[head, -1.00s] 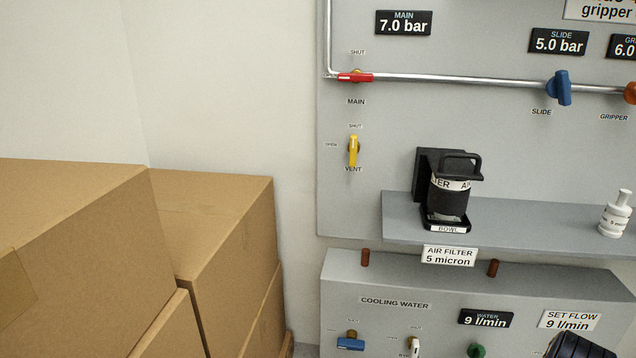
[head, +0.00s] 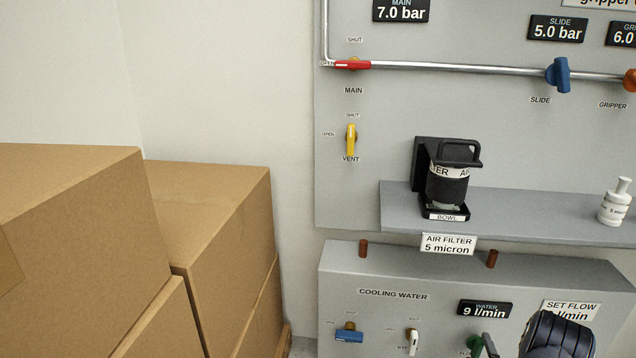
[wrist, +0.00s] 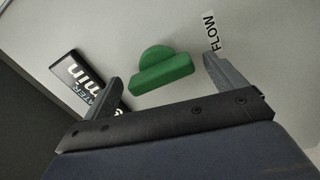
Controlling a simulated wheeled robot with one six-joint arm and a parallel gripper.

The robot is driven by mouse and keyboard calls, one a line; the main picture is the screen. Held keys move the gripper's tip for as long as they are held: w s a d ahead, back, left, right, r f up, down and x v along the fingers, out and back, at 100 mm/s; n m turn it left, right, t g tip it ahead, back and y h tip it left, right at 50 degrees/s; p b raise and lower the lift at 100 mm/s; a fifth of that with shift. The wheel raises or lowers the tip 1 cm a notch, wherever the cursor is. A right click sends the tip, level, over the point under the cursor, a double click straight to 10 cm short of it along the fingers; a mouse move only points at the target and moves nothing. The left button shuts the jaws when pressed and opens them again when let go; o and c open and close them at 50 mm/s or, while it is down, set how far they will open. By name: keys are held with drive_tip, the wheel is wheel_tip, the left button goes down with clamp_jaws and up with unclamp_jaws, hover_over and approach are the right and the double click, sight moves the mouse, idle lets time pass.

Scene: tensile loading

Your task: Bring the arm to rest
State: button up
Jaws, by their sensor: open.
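My gripper shows in the wrist view (wrist: 165,85), open, with its two fingers apart on either side of a green valve handle (wrist: 162,72). The handle appears between and beyond the fingertips; I cannot tell whether anything touches. In the head view my dark wrist (head: 556,335) is at the bottom right, with a grey finger near the green handle (head: 474,343). The other finger is not clear there.
The cooling water panel (head: 390,275) holds a blue valve (head: 348,335) and a white valve (head: 414,341). Above it are a shelf (head: 400,215) with an air filter (head: 446,185) and a white bottle (head: 616,200). Cardboard boxes (head: 70,220) stand at left.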

drive_tip(key=m, duration=1.1)
drive_tip(key=shift+m, duration=0.3)
drive_tip(key=m, duration=0.5)
drive_tip(key=m+p, duration=0.1)
drive_tip(key=m, duration=0.3)
drive_tip(key=shift+r+p, duration=0.1)
drive_tip(key=shift+p, duration=0.3)
drive_tip(key=shift+m+p, duration=0.3)
drive_tip(key=shift+m, duration=0.5)
drive_tip(key=shift+a, duration=0.15)
